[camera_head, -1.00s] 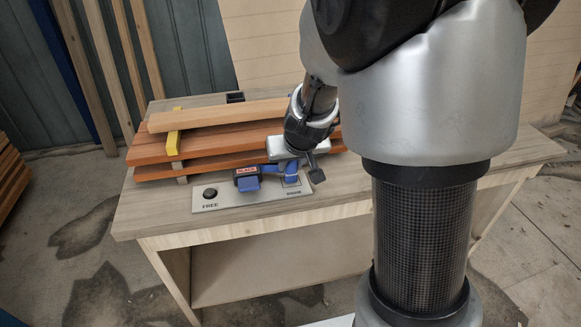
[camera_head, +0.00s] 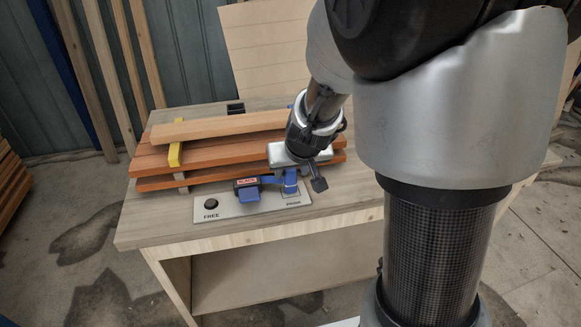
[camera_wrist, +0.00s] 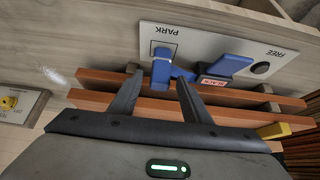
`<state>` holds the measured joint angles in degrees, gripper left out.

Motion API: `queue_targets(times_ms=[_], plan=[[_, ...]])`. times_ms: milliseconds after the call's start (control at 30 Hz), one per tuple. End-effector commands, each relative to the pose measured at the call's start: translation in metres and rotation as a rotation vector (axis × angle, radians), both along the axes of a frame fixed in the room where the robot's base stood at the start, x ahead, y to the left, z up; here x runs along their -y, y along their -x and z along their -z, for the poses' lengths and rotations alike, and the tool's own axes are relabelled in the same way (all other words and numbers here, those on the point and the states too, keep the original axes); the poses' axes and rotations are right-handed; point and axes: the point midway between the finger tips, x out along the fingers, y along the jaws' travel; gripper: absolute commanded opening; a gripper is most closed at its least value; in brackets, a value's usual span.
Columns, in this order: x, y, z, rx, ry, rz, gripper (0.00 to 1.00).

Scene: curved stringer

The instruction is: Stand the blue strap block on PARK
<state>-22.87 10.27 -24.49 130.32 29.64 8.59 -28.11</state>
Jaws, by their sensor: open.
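The blue strap block (camera_wrist: 161,68) shows in the wrist view at the PARK end of the grey plate (camera_wrist: 205,47), over part of the outlined square. Blue also shows there in the head view (camera_head: 290,181), under my gripper (camera_head: 304,178). The block looks upright; I cannot tell whether it is fully seated. A blue strap piece runs from it to the dark buckle with a red SLACK label (camera_wrist: 215,82). In the wrist view my gripper (camera_wrist: 160,78) is open, its fingers apart on either side of the block's near end; contact cannot be told.
A black knob (camera_head: 211,203) sits at the plate's FREE end. Stacked orange-brown boards (camera_head: 215,153) lie behind the plate, with a pale board (camera_head: 220,125) and a yellow clip (camera_head: 175,156). The bench top (camera_head: 145,225) is clear at front left.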

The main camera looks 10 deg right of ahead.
Motion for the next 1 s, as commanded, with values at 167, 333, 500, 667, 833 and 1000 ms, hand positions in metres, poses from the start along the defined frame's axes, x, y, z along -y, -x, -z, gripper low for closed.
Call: queue_targets(times_ms=[167, 333, 500, 667, 833, 1000], plan=[[-0.001, 0.023, -0.046, 0.000, 0.000, -0.004, 0.43], [0.000, 0.038, -0.066, 0.000, 0.001, -0.001, 0.43], [0.000, 0.046, -0.075, -0.001, 0.000, -0.001, 0.43], [-0.007, 0.058, -0.094, -0.003, -0.048, -0.009, 0.43], [-0.021, 0.104, -0.150, -0.022, -0.140, -0.048, 0.43], [-0.017, 0.170, -0.198, -0.046, -0.111, -0.058, 0.43]])
